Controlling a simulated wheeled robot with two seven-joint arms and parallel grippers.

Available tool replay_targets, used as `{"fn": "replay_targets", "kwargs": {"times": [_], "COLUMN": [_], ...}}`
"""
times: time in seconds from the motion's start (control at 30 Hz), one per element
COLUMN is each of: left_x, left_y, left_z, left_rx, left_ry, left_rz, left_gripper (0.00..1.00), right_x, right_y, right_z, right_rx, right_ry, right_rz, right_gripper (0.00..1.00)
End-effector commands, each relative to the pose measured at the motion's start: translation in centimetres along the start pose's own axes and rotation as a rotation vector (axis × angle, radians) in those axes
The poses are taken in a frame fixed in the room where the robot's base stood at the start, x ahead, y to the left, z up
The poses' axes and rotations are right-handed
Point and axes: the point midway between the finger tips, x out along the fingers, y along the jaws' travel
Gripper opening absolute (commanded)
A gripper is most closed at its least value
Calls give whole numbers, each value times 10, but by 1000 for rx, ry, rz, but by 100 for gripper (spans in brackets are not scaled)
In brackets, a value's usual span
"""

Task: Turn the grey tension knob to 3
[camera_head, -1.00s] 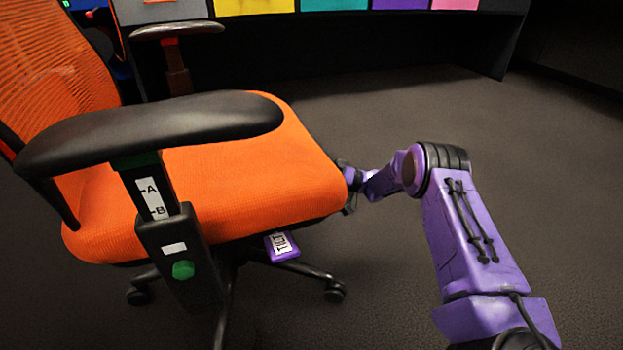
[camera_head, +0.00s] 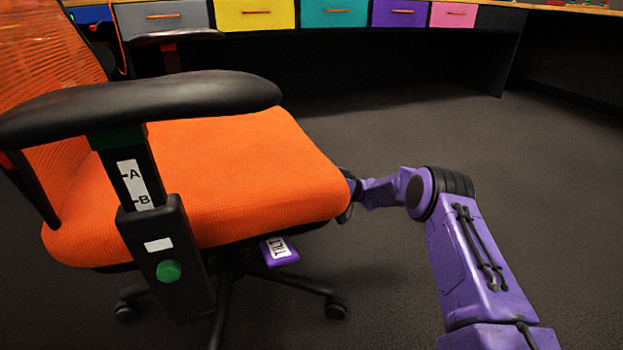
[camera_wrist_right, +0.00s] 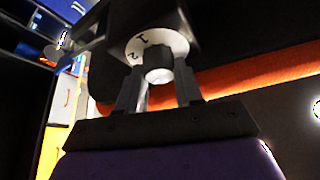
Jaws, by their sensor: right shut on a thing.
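In the right wrist view a grey knob (camera_wrist_right: 158,70) sticks out of a black housing, in front of a white dial (camera_wrist_right: 178,43) on which the digits 1 and 2 show. Any other digits are hidden or out of sight. I cannot make out a pointer on the knob. My right gripper (camera_wrist_right: 158,87) has a finger on each side of the knob and is shut on it. In the head view the knob is hidden by the orange seat (camera_head: 250,175), and the right wrist reaches its front right edge. My left gripper is not in view.
The chair's black armrest (camera_head: 150,98) stands on a post with a green button (camera_head: 168,271). Coloured drawers (camera_head: 333,12) line the desk behind. The floor right of the chair is clear.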

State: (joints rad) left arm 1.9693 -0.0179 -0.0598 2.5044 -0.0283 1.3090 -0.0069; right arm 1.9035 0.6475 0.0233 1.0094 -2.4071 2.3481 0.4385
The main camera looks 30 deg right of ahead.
Motion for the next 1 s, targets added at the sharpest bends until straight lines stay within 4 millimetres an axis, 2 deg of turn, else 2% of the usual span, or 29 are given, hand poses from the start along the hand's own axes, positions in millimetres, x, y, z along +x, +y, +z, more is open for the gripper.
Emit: {"fn": "replay_targets", "kwargs": {"times": [0.17,0.2,0.27,0.53,0.63,1.0], "left_x": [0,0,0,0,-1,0], "left_y": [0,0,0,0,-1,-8], "left_z": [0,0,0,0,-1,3], "left_rx": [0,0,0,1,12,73], "left_ry": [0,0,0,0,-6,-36], "left_rz": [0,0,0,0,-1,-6], "left_gripper": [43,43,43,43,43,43], "right_x": [-2,-2,-2,-1,-8,-91], "right_y": [0,0,0,0,0,1], "right_z": [2,2,2,1,0,3], "right_rx": [2,3,3,2,2,2], "right_ry": [-5,-5,-4,-2,-1,-2], "right_rz": [4,4,4,2,3,6], "right_gripper": [5,42,61,61,61,61]}}
